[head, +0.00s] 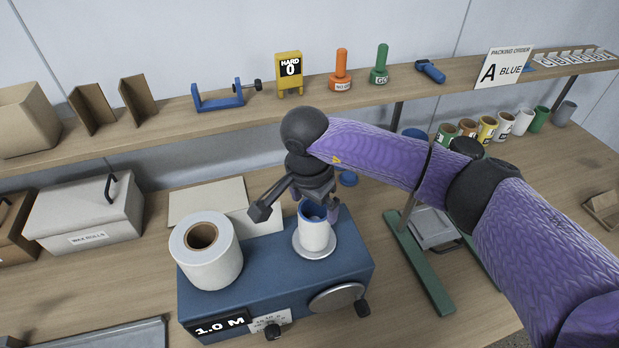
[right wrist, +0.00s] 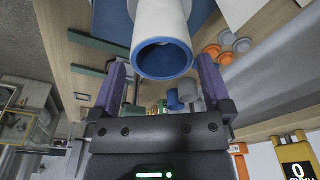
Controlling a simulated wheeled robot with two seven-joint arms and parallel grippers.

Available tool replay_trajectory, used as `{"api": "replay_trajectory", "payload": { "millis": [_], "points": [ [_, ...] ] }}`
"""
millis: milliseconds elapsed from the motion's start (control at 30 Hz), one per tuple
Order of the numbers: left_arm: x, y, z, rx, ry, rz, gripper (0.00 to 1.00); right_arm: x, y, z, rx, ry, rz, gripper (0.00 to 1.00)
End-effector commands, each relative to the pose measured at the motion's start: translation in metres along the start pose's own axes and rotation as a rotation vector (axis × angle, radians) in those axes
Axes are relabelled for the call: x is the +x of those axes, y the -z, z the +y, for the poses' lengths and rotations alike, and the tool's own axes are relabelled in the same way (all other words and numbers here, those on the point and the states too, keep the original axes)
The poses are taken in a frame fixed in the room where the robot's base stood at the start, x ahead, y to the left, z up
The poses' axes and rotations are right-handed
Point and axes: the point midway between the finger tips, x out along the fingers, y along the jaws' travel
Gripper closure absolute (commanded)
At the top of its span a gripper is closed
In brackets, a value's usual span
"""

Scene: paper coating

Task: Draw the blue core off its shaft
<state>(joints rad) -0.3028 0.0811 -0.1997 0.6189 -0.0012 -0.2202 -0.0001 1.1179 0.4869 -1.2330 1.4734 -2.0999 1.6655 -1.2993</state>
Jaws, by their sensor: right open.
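The blue core (head: 308,212) shows as a blue rim at the top of a small white roll (head: 315,238). The roll stands upright on a round plate at the right of the blue machine (head: 265,262). My right gripper (head: 299,210) is open above the machine, with one finger on each side of the core's top. In the right wrist view the blue rim (right wrist: 165,74) lies between the two spread fingers, with gaps on both sides. The arm partly covers the core in the head view, and the shaft is hidden. My left gripper is not in view.
A wide white paper roll (head: 206,252) stands at the left of the machine. A green-railed stand (head: 425,265) is to the right. A long shelf (head: 220,108) holds tools behind the bench. A lidded wax rolls box (head: 85,212) stands at the left.

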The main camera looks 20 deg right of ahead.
Motion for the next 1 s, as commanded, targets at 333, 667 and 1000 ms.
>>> {"api": "replay_trajectory", "payload": {
  "millis": [333, 667, 1000],
  "points": [
    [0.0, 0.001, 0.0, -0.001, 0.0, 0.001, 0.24, 0.053, 0.0, 0.0, 0.0, 0.0, 0.001, 0.0],
    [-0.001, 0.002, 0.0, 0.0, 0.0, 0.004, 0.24, 0.054, 0.0, 0.0, 0.0, 0.001, 0.001, 0.19],
    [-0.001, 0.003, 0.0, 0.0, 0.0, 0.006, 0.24, 0.052, 0.001, 0.0, 0.0, 0.001, 0.001, 0.7]
  ]
}}
